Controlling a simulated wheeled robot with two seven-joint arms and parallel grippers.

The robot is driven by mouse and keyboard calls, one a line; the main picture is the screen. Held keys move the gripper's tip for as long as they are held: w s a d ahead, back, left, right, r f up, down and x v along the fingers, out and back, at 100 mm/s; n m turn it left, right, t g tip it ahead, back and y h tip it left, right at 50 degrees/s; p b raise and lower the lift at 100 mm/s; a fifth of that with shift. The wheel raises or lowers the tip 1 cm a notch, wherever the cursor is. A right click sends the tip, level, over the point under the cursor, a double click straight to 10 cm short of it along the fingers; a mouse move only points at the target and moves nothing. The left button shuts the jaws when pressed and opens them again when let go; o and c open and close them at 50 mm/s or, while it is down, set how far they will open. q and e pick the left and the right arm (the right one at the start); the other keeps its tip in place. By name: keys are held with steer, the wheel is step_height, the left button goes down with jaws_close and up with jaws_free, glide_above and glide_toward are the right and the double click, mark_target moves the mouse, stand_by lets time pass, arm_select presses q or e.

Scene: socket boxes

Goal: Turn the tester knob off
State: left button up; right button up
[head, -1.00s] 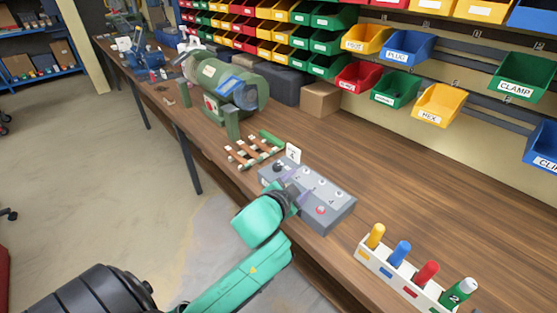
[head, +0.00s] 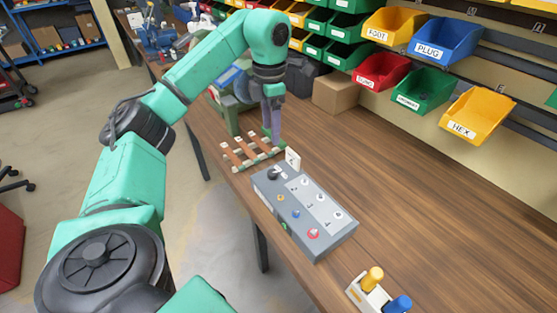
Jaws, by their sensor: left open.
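The grey tester box (head: 300,238) lies on the wooden workbench in the head view. Its black knob (head: 273,173) is at the far left corner of the top, uncovered. I cannot read which way the knob points. A red button (head: 314,233), a blue button (head: 296,213), an orange one and several small switches are also on the top. My right gripper is out of view.
A small wooden rack (head: 245,153) stands just beyond the tester, beside a white marker card (head: 293,160). A white holder with coloured handles (head: 373,279) is at the near right. Bins hang along the wall. The bench right of the tester is clear.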

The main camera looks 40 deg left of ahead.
arm_select(q)
steer(key=b, duration=0.4)
glide_toward(272, 172)
steer(key=shift+s+d+f, duration=0.1)
steer(key=shift+s, duration=0.05)
step_height(272, 172, down, 8)
steer(key=shift+f+p, duration=0.15)
steer(key=shift+p, duration=0.2)
jaws_close()
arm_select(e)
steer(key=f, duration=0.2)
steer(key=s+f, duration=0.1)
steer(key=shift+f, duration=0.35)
